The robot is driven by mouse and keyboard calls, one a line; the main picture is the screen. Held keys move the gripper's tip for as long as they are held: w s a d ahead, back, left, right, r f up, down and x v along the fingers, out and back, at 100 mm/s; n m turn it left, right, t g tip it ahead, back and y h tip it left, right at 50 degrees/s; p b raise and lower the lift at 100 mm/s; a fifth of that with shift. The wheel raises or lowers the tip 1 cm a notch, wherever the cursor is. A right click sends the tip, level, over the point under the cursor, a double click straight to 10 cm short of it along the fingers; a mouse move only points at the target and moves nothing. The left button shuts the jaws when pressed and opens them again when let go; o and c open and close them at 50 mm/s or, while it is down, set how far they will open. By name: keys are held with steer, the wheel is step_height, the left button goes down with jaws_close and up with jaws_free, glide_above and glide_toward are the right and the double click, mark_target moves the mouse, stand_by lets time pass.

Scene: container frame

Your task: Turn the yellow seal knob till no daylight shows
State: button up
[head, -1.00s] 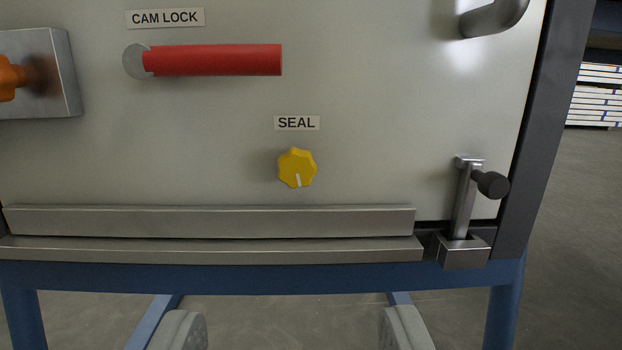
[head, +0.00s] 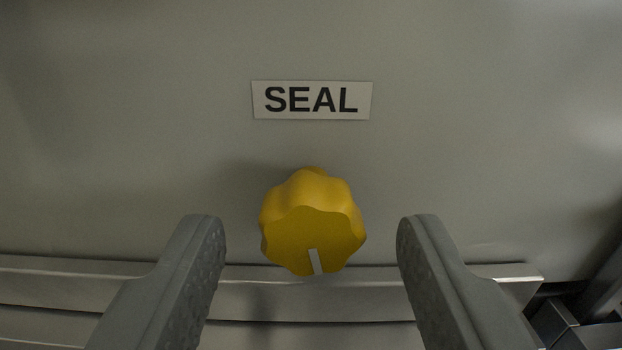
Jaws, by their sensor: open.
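The yellow seal knob (head: 312,225) is on the grey panel, below the SEAL label (head: 311,100). It has a lobed rim, and its white pointer mark points down, slightly to the right. My gripper (head: 311,235) is open, with one grey finger left of the knob and one right of it. There is a visible gap on both sides, and neither finger touches the knob. I cannot tell from this view whether the fingertips reach as deep as the knob. No daylight shows in this close view.
A metal rail (head: 300,300) runs across the panel below the knob, behind my fingers. A dark metal latch part (head: 580,325) shows at the lower right corner. The panel around the label is flat and clear.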

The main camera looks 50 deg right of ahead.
steer(key=shift+w+d, duration=0.35)
steer(key=shift+d, duration=0.15)
steer(key=c, duration=1)
steer(key=shift+o, duration=0.2)
steer(key=shift+m, duration=1.8)
steer(key=o, duration=1)
steer(key=shift+c, duration=0.2)
steer(key=shift+a, duration=0.1)
